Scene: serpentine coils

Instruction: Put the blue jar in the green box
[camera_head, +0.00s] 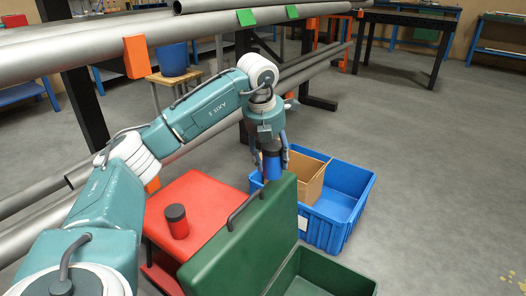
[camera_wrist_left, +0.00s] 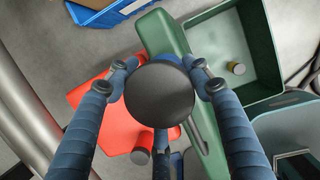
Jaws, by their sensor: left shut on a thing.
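My left gripper (camera_head: 271,158) is shut on the blue jar (camera_head: 272,168), which has a black lid. It holds the jar upright in the air, behind the raised lid of the green box (camera_head: 240,255). My right gripper is not in view.
A red table (camera_head: 200,190) carries a red jar with a black lid (camera_head: 177,222), left of the green box. A blue crate (camera_head: 350,190) holding a cardboard box (camera_head: 308,178) stands behind the green box. Grey pipes (camera_head: 80,55) run along the left. Floor at right is clear.

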